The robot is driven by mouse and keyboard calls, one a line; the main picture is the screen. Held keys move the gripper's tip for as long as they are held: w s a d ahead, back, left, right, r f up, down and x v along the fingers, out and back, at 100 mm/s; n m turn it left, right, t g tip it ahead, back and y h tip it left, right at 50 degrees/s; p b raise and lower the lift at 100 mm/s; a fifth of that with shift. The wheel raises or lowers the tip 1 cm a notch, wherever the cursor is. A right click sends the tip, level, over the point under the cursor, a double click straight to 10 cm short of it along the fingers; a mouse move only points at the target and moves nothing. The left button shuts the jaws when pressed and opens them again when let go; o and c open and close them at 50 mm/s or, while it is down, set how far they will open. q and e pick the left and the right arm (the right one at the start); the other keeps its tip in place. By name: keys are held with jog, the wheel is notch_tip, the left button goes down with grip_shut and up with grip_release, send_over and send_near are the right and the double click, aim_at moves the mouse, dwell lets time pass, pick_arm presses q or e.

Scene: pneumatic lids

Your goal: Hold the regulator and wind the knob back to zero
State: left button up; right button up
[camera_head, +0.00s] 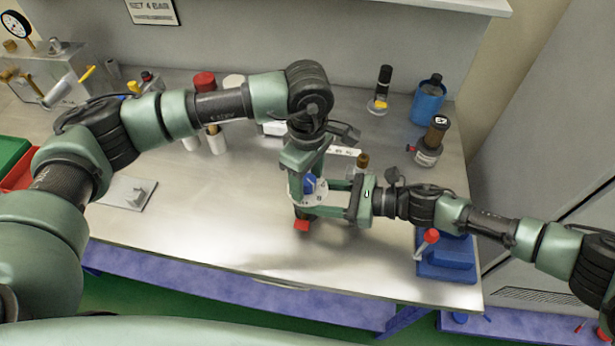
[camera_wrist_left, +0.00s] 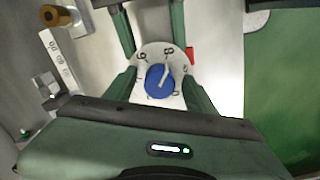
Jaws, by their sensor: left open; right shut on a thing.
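The regulator shows a white numbered dial (camera_head: 318,192) with a blue knob (camera_head: 309,183) at its centre, near the middle of the bench. In the left wrist view the knob (camera_wrist_left: 160,82) carries a white pointer line slanting to the upper right, toward about the 8. My left gripper (camera_wrist_left: 159,90) is open, its fingers on either side of the knob and apart from it. My right gripper (camera_head: 330,190) comes in from the right and is shut on the regulator, whose body is mostly hidden. A red part (camera_head: 301,225) shows below the regulator.
A blue block with a red-tipped lever (camera_head: 447,258) stands at the front right. A flat grey plate (camera_head: 126,192) lies left. The front-left bench (camera_head: 200,235) is clear.

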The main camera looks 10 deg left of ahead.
jog(key=shift+s+d+f, duration=0.15)
jog(key=shift+f, duration=0.25)
pick_arm(q)
grip_shut()
jog(key=shift+n, duration=0.3)
jog(key=n, duration=1.2)
jog(key=shift+n, duration=0.3)
grip_release()
